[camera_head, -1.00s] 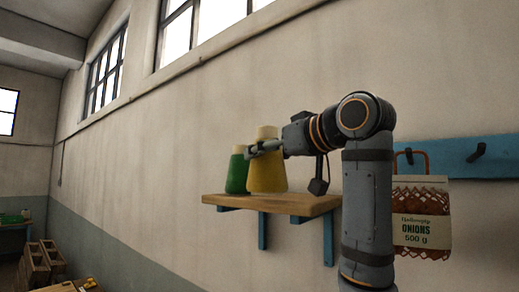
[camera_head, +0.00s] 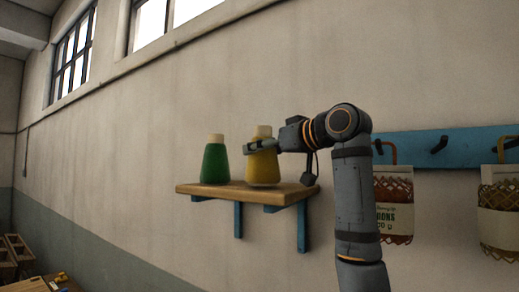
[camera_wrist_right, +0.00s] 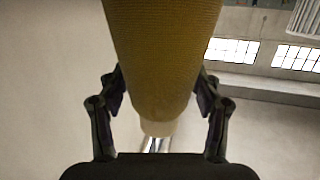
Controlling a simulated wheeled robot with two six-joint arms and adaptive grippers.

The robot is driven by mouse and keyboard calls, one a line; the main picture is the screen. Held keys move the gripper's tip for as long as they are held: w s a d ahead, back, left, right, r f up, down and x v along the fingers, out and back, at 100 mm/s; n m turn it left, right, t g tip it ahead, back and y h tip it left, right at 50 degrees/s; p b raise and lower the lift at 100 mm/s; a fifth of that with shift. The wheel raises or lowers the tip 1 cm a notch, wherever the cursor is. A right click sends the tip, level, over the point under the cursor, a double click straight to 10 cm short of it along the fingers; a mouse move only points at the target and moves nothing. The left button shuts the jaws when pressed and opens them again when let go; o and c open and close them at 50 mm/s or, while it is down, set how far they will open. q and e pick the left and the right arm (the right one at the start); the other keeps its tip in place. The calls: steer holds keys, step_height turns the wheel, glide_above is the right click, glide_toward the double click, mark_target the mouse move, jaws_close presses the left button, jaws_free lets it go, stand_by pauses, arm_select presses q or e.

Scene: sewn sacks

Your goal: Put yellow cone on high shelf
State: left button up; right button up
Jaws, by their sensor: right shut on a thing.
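The yellow cone (camera_head: 263,170) is a thread cone with a pale top, upright at the high shelf. Its base looks at the board, but I cannot tell whether it bears on it. The wooden shelf (camera_head: 225,192) has blue brackets and is fixed to the wall. My right gripper (camera_head: 252,147) is shut on the yellow cone near its upper part. In the right wrist view the yellow cone (camera_wrist_right: 160,60) fills the space between the two fingers. My left gripper is not in view.
A green cone (camera_head: 214,164) stands on the shelf left of the yellow one, with a gap between. A blue hook rail (camera_head: 460,150) to the right holds net sacks, one an onion sack (camera_head: 393,205). Wooden crates (camera_head: 20,252) are at the lower left.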

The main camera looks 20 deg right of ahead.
steer(key=shift+f+b, duration=0.4)
steer(key=shift+f, duration=0.05)
stand_by(0.5)
steer(key=o, duration=1.3)
steer(key=shift+o, duration=0.2)
steer(key=v, duration=1.2)
